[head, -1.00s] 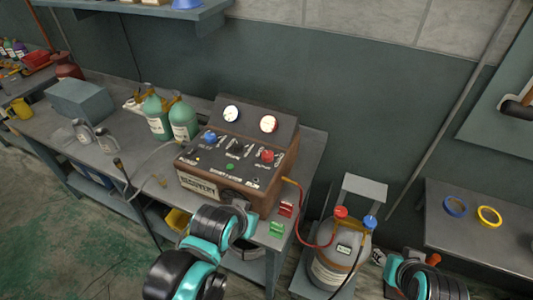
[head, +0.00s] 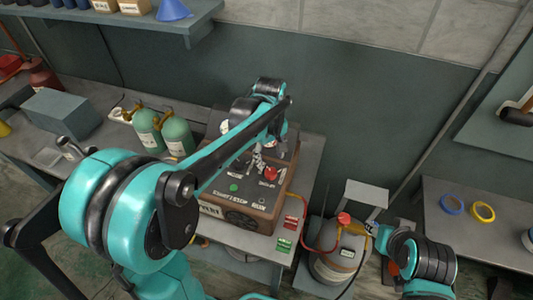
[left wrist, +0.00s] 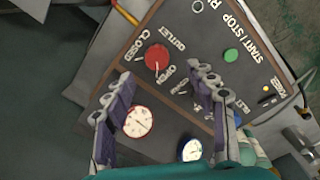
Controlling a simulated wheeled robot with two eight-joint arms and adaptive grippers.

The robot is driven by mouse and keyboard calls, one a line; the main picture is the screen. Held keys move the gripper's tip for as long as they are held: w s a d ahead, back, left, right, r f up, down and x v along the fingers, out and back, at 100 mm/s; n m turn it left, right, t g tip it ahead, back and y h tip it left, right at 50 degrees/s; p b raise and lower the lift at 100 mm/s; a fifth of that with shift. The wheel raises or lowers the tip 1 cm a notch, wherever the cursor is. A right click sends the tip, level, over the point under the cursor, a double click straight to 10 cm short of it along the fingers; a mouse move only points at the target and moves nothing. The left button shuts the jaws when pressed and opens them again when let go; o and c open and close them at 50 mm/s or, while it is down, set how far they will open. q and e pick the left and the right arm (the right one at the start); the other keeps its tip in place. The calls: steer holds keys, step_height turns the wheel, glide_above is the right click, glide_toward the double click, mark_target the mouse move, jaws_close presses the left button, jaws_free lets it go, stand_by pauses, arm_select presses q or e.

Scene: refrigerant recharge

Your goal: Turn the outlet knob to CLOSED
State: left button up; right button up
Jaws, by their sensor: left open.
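The red outlet knob (head: 270,174) is on the top panel of the brown recovery machine (head: 262,212). In the left wrist view the knob (left wrist: 157,57) sits between the words CLOSED, OUTLET and OPEN. A pale mark on it appears to be on the side toward OPEN. My left gripper (left wrist: 162,75) is open and empty, its fingers apart, with the knob showing just beyond the gap between the tips. In the head view my left arm crosses over the machine and hides the blue knob. My right gripper (head: 379,236) is near the grey tank's valves; its fingers are unclear.
Two green bottles (head: 174,137) stand left of the machine. Red and green blocks (head: 284,244) lie at the bench's right edge. The grey tank (head: 335,260) with a red valve and hose stands to the right. Two gauges, one of them white-faced (left wrist: 140,121), are near my left fingers.

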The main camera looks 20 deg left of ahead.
mark_target(271, 171)
arm_select(q)
steer(key=shift+w+a+f, duration=0.1)
steer(key=shift+w+f, duration=0.05)
steer(key=shift+w, duration=0.5)
steer(key=shift+w+f+n, duration=0.15)
steer(key=shift+f+n, duration=0.05)
steer(key=shift+n, duration=0.1)
step_height(271, 171, down, 8)
steer(key=shift+r+b, duration=0.25)
steer(key=shift+b, duration=0.65)
steer(key=c, duration=1.2)
